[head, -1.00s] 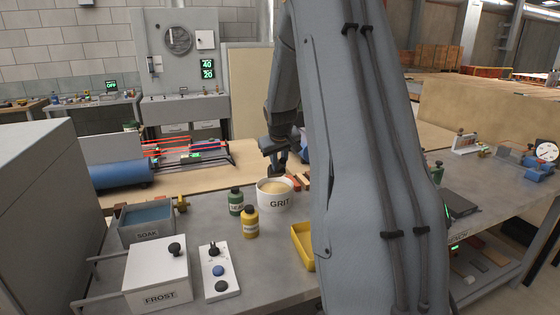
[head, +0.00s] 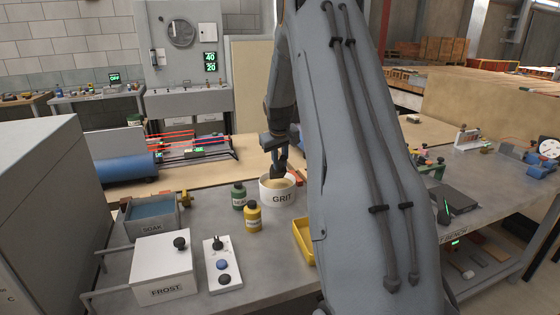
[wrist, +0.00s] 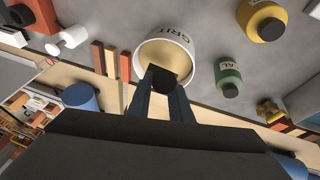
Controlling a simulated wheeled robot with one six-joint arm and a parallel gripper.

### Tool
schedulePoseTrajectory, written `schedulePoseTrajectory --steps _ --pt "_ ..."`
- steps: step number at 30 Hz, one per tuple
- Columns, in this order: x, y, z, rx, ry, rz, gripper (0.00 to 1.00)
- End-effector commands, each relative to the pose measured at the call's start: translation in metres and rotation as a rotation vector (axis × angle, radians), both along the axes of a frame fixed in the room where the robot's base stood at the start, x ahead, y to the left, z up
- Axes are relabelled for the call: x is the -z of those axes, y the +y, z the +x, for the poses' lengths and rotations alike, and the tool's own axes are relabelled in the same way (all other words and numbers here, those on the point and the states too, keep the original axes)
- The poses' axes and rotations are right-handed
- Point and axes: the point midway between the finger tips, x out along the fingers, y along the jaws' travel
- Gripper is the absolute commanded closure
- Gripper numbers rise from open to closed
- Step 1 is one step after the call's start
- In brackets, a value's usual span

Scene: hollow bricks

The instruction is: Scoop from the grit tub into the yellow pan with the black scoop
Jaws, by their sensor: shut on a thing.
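The white grit tub (head: 283,198), marked GRIT, stands on the grey bench and holds pale grit. It also shows in the wrist view (wrist: 184,41). My gripper (head: 279,166) is just above the tub, pointing down. In the wrist view my gripper's fingers (wrist: 166,92) are shut on the black scoop (wrist: 163,78), whose dark end shows against the grit. I cannot tell how deep the scoop sits in the grit. The yellow pan (head: 303,243) lies on the bench in front and to the right of the tub, partly hidden by my arm.
A green bottle (head: 239,197) and a yellow bottle (head: 253,216) stand close to the tub's left. A switch panel (head: 222,264), the FROST box (head: 162,265) and the SOAK basin (head: 152,216) are further left. Reddish bars (wrist: 111,62) lie beside the tub.

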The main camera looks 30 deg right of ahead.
Motion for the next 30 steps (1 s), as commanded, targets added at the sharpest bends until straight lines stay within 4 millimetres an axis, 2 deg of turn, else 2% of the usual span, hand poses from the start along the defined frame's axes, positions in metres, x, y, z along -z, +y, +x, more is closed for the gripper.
schedulePoseTrajectory --steps 30 --pt "0.051 -0.006 0.013 0.002 -0.024 -0.011 1.00"
